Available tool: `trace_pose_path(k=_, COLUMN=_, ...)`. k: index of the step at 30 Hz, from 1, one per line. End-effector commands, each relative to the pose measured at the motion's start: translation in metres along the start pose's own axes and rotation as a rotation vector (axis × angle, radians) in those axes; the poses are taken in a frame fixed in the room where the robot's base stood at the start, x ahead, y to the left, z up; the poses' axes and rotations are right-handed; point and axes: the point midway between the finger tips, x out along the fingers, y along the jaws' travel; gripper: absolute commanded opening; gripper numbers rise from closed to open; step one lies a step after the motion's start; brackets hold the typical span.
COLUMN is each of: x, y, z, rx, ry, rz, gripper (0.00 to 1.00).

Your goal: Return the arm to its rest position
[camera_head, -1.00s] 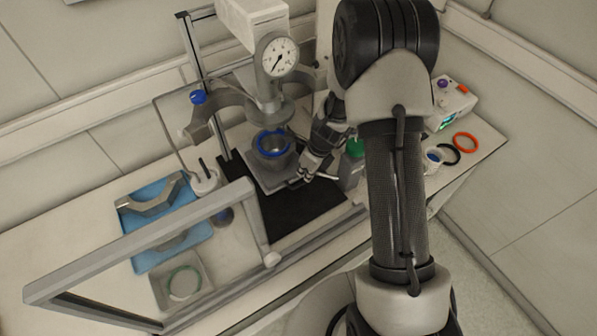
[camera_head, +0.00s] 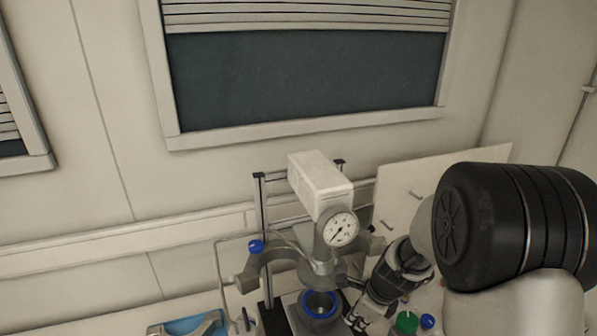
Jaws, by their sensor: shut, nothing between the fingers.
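My arm rises at the right of the view, with a large black joint in front of the wall. My gripper (camera_head: 357,318) is low in the picture, just right of the reactor vessel (camera_head: 319,305) with the blue ring in its top. The gripper is shut and holds nothing; its fingertips are small and partly hard to make out. I cannot tell whether it touches the vessel. The reactor head (camera_head: 321,262) with a pressure gauge (camera_head: 341,229) hangs above the vessel, under a white box (camera_head: 320,184).
A green cap (camera_head: 407,322) and a blue cap (camera_head: 427,321) stand right of the gripper. A blue tray (camera_head: 184,325) shows at the lower left edge. A window (camera_head: 305,85) and wall lie behind.

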Motion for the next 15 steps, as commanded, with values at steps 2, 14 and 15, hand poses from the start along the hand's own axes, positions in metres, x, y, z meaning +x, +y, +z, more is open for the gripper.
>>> trace_pose_path(k=2, x=-0.028, y=0.011, z=0.009, rx=-0.205, ry=-0.015, rz=-0.024, gripper=0.00)
trace_pose_path(k=14, x=-0.140, y=0.114, z=-0.009, rx=-1.315, ry=0.063, rz=-0.110, gripper=0.00)
trace_pose_path(k=15, x=-0.147, y=0.125, z=-0.016, rx=-1.421, ry=0.083, rz=-0.116, gripper=0.00)
